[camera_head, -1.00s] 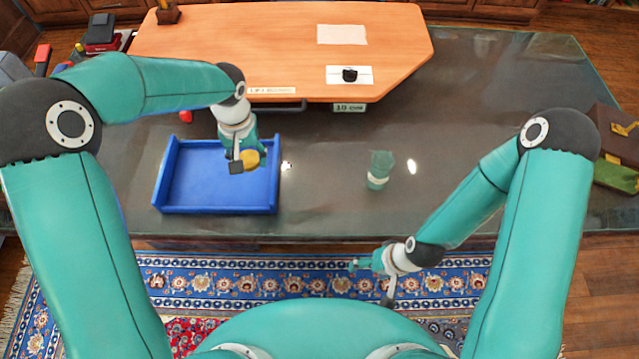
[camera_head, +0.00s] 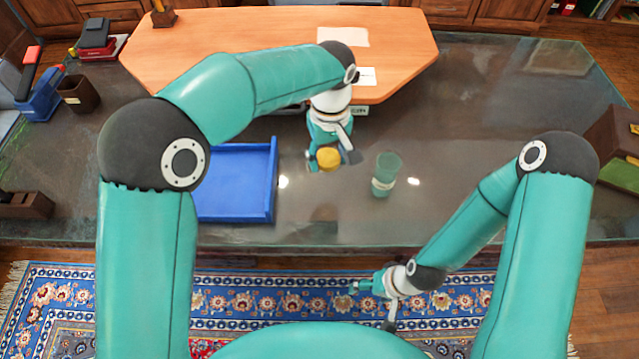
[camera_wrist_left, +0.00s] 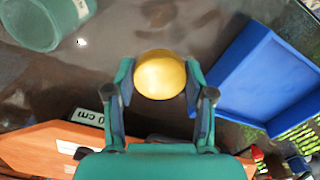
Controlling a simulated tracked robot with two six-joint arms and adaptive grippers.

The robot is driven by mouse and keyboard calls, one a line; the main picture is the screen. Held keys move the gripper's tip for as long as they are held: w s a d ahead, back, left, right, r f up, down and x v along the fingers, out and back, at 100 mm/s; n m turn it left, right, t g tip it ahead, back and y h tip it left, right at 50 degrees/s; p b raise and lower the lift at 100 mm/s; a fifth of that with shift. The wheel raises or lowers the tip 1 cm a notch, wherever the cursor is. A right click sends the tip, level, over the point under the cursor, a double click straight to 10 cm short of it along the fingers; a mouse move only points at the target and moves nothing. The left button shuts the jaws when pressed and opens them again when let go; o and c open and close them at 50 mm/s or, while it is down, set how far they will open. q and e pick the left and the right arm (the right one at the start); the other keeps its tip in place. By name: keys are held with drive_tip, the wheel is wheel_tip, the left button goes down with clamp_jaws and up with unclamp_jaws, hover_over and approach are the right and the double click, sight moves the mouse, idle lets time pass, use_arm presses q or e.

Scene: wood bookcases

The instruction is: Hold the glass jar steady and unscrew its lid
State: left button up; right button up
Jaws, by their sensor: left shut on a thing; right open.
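The green glass jar (camera_head: 386,170), with a pale band around it, stands upright on the dark glass-topped desk. It also shows at the upper left of the left wrist view (camera_wrist_left: 38,22). Its top looks open. My left gripper (camera_head: 330,160) is shut on a round yellow lid (camera_head: 328,157), held above the desk to the left of the jar, apart from it. The lid also shows between the fingers in the left wrist view (camera_wrist_left: 160,75). My right gripper (camera_head: 373,303) is open, low in front of the desk over the rug, away from the jar.
A blue tray (camera_head: 272,185) lies on the desk left of the lid, partly hidden by my left arm. An orange wooden board (camera_head: 230,38) covers the back of the desk. A brown box (camera_head: 612,135) stands at the right. The desk around the jar is clear.

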sight(327, 191)
use_arm(q)
wheel_tip(327, 191, down, 11)
drive_tip(key=shift+r+p, duration=0.2)
drive_tip(key=shift+p, duration=0.1)
drive_tip(key=shift+f, duration=0.1)
drive_tip(key=o, duration=1.3)
